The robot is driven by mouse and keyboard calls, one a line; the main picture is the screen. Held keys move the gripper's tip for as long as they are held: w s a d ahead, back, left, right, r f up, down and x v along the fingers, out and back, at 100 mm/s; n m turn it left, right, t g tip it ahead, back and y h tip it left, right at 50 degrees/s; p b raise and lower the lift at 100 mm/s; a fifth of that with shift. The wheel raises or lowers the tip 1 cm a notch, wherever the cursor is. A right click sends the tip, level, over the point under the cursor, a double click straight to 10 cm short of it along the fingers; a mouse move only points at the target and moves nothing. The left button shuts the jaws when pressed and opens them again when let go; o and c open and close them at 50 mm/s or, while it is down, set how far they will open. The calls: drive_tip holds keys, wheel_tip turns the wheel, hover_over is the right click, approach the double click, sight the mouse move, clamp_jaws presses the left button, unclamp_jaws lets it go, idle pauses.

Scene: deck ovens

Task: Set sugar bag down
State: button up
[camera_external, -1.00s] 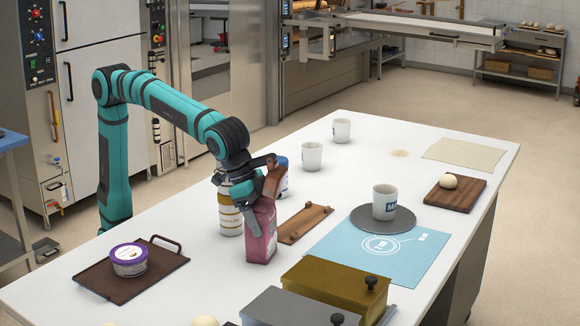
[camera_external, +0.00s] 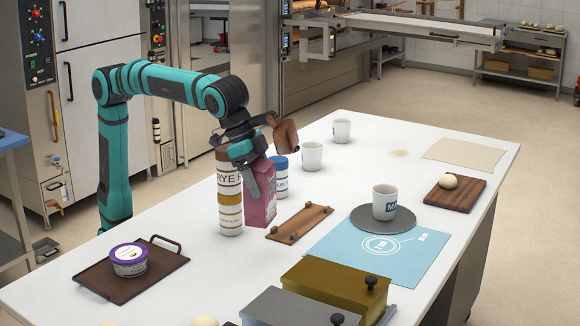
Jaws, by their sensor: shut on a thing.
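The sugar bag, which I take to be the pink bag (camera_external: 260,209), is upright, just right of the tall Rye canister (camera_external: 230,209). My gripper (camera_external: 264,162) is at the top of the bag and shut on it. One grey finger lies across the bag's upper front, and the other finger is partly hidden. A brown blocky piece (camera_external: 287,136) shows beside the fingers, and I cannot tell what it is. Whether the bag's base touches the table is unclear.
The white table (camera_external: 345,168) holds a blue-lidded can (camera_external: 281,178) behind the bag and a brown wooden tray (camera_external: 299,222) to its right. A dark tray (camera_external: 129,273) with a tub (camera_external: 129,262) is at left. Metal boxes (camera_external: 335,291) are in front.

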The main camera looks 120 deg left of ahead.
drive_tip(key=w+a+m, duration=0.1)
drive_tip(key=w+a, duration=0.3)
drive_tip(key=w, duration=0.3)
drive_tip(key=w+a+m+h, duration=0.1)
drive_tip(key=w+a, duration=0.3)
drive_tip(key=w, duration=0.4)
drive_tip(key=w+a+m, duration=0.1)
drive_tip(key=w+a, duration=0.3)
drive_tip(key=w, duration=0.3)
wheel_tip(320, 180, down, 9)
drive_tip(key=shift+f, duration=0.2)
drive_tip(key=shift+s, duration=0.1)
drive_tip(key=o, duration=1.8)
drive_tip(key=shift+f, duration=0.15)
drive_tip(key=v, duration=1.2)
drive_tip(key=shift+s+a, duration=0.1)
drive_tip(key=shift+s, duration=0.05)
